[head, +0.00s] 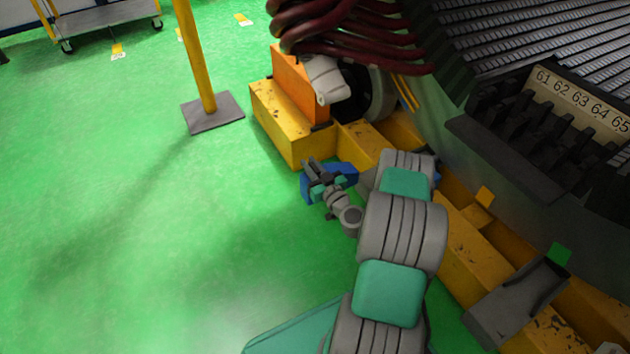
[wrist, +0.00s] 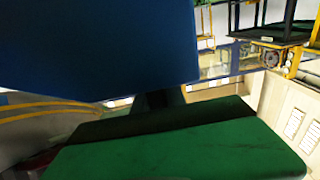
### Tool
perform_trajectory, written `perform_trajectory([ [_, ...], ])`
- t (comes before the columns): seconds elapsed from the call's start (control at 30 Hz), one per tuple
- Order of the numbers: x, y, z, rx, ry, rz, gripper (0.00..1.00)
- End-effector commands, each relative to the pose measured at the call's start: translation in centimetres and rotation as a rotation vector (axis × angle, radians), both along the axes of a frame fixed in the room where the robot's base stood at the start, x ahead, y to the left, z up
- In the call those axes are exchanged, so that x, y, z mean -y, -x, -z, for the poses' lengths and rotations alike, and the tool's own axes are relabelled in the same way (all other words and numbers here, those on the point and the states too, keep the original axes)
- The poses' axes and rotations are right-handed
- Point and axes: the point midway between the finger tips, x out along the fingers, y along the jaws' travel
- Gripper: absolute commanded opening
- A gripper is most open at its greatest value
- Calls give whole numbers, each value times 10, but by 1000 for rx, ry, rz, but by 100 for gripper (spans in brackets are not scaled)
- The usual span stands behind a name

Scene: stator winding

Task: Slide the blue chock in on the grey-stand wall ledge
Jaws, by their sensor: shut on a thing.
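My gripper (head: 318,178) is low over the green floor, left of the yellow base frame. It is shut on the blue chock (head: 344,172), whose blue faces show on both sides of the fingers. In the wrist view the chock (wrist: 95,45) fills the upper left, close to the camera. A dark green block-like surface (wrist: 180,150) lies below it there; I cannot tell what it is. A grey stand-like bracket (head: 510,303) with a raised wall sits on the yellow frame at lower right in the head view, apart from the chock.
The yellow base frame (head: 273,120) runs diagonally under the big machine. A yellow post (head: 197,60) stands on a grey plate (head: 213,112). Dark red cables (head: 350,30) hang above. A cart (head: 105,17) is far back. The floor at left is clear.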

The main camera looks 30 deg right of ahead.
Motion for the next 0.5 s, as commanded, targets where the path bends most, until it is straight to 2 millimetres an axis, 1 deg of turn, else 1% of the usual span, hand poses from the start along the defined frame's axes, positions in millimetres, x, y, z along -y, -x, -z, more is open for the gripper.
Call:
perform_trajectory([
  [0.03, 7, 3, 10, 3, 0, 8, 0],
  [0.07, 9, 5, 11, 4, 0, 10, 0],
  [0.27, 22, 7, 13, 5, 2, 13, 0],
  [0.5, 52, 6, 19, 3, 2, 14, 0],
])
